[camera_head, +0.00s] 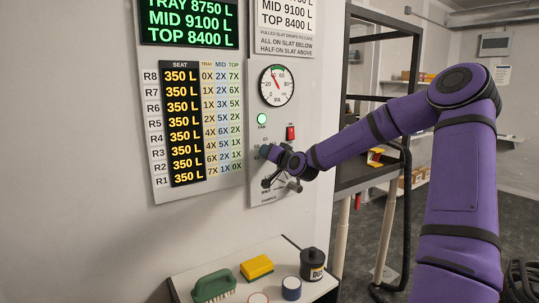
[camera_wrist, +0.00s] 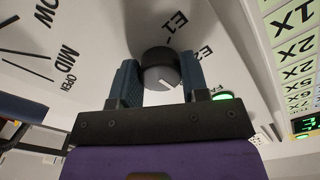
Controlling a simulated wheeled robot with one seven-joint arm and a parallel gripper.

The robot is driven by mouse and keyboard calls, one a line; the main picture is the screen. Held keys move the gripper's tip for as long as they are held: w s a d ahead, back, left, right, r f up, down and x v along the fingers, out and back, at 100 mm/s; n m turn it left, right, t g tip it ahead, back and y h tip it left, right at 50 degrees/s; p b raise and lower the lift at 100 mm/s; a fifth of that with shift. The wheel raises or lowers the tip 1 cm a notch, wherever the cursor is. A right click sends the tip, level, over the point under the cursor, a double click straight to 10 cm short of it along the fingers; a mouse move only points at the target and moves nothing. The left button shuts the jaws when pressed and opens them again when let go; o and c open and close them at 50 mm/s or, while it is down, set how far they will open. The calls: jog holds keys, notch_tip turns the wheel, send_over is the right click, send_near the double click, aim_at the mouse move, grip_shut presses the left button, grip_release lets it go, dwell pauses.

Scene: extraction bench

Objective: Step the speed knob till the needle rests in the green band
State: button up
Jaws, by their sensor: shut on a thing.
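The speed knob (camera_wrist: 161,70) shows in the wrist view as a dark round knob with a grey face and a white pointer line, beside the E1 and E2 marks. My gripper (camera_wrist: 160,82) has its two blue-grey fingers on either side of the knob, closed on it. In the head view my gripper (camera_head: 267,152) is at the control panel (camera_head: 262,193) and hides most of the knob. The round PA gauge (camera_head: 277,86) sits above it. Its needle points up and left of the top; a small green mark shows near the top, but their exact relation is too small to tell.
A green fan lamp (camera_head: 262,118) is lit and a red switch (camera_head: 291,133) sits right of it. A damper lever (camera_head: 292,185) juts out just below my gripper. A bench below holds a green brush (camera_head: 214,286), a yellow sponge (camera_head: 256,267) and a black jar (camera_head: 312,264).

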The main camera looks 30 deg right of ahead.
jog(key=o, duration=0.9)
jog(key=shift+s, duration=0.1)
jog(key=s, duration=1)
jog(key=shift+s+d, duration=0.2)
jog(key=shift+s, duration=0.1)
